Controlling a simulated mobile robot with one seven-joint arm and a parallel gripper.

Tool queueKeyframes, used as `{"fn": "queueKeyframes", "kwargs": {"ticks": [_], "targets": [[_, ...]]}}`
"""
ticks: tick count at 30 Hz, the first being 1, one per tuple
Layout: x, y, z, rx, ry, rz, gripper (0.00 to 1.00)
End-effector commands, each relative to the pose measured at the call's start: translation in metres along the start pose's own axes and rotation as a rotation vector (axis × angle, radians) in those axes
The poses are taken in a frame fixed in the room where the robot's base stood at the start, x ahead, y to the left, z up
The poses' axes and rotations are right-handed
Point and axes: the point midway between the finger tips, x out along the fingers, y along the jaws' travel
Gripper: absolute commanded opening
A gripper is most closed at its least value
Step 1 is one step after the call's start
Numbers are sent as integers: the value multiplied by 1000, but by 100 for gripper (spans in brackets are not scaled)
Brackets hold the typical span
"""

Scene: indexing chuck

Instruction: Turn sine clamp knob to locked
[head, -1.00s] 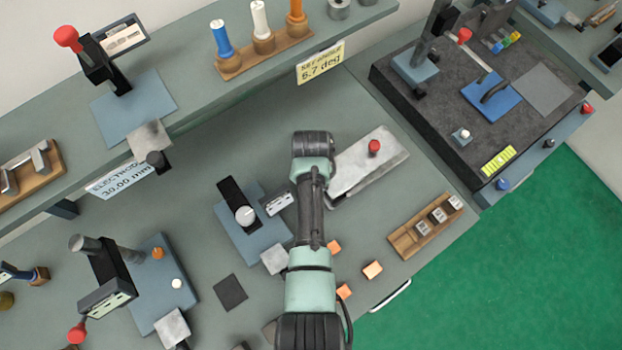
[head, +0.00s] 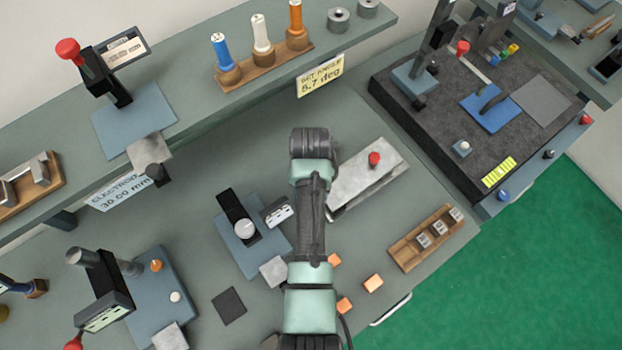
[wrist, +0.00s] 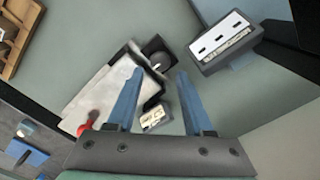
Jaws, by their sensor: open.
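The sine plate (head: 355,183) is a pale grey tilted slab on the bench, just right of my arm in the head view. A red knob (head: 375,159) stands on it. In the wrist view, the slab (wrist: 95,95) and its red knob (wrist: 88,122) lie left of my fingers. A round black knob on a dark block (wrist: 160,60) is at the slab's end, beyond my fingertips. I cannot tell which knob is the clamp. My gripper (wrist: 160,76) has two blue fingers, spread apart and with nothing held. The head view hides it behind my arm.
A small label plate (wrist: 155,118) shows between my fingers. A framed plate with dark slots (wrist: 225,43) rises at their right. A blue base with a black lever and white knob (head: 245,229) stands left of my arm. A wooden tray (head: 425,237) is at right.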

Motion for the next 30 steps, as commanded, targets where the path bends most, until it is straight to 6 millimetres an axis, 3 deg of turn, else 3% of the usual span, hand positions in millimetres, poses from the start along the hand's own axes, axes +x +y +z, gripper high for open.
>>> {"fn": "queueKeyframes", "kwargs": {"ticks": [6, 12, 17, 30], "targets": [[-44, 0, -1, 0, 5, -1, 52], [-72, 0, -1, 1, 3, -1, 52], [-81, 0, 0, 1, 1, 0, 52], [-81, 0, 0, 1, -1, 0, 52]]}}
